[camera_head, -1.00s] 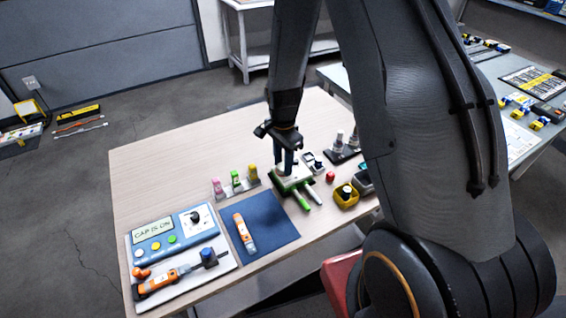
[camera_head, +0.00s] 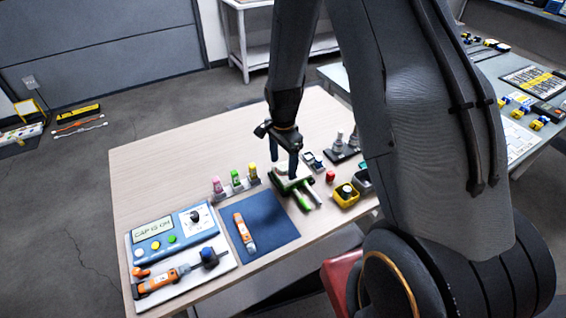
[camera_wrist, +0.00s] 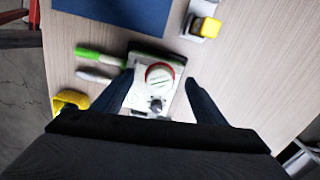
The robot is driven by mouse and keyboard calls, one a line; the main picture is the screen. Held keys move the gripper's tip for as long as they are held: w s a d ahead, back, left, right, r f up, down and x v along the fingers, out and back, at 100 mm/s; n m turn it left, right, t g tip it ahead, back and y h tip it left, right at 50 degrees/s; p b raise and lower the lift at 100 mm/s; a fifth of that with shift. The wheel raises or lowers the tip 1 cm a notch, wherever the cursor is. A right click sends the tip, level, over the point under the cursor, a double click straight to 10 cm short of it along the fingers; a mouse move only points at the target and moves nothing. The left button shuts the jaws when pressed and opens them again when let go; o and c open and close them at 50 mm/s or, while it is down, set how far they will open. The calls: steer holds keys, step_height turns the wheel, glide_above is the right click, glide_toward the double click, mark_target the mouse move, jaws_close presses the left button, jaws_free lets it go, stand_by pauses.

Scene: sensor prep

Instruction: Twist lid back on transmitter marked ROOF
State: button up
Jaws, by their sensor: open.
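My gripper (camera_head: 284,168) is open above a pale and green holder (camera_head: 289,184) on the wooden table; it also shows in the wrist view (camera_wrist: 159,80). In the wrist view, a round pale top with a red rim (camera_wrist: 160,75) lies between the fingers, with a gap on each side. A small black knob (camera_wrist: 157,103) is beside it. I cannot read ROOF on anything, nor tell which thing is the transmitter or its lid. Two grey cylindrical units (camera_head: 346,139) stand on a black base to the right. A small red round piece (camera_head: 330,176) stands nearby.
Green and white pens (camera_head: 306,200) lie by the holder. A yellow container (camera_head: 345,194) is on the right. A blue mat (camera_head: 258,220) holds an orange tool (camera_head: 243,232). The back left of the table (camera_head: 180,155) is clear.

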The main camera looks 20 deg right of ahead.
steer(key=shift+r+p, duration=0.55)
steer(key=shift+r, duration=0.2)
stand_by(0.4)
steer(key=shift+r+p, duration=1.95)
steer(key=shift+r, duration=0.95)
steer(key=shift+r, duration=0.1)
steer(key=s+r+n+t+b, duration=0.1)
steer(key=s+r+n+b, duration=0.6)
steer(key=s+n, duration=0.7)
step_height(320, 180, up, 3)
steer(key=shift+s+f, duration=0.1)
steer(key=shift+s, duration=0.95)
steer(key=c, duration=0.4)
steer(key=shift+w, duration=0.15)
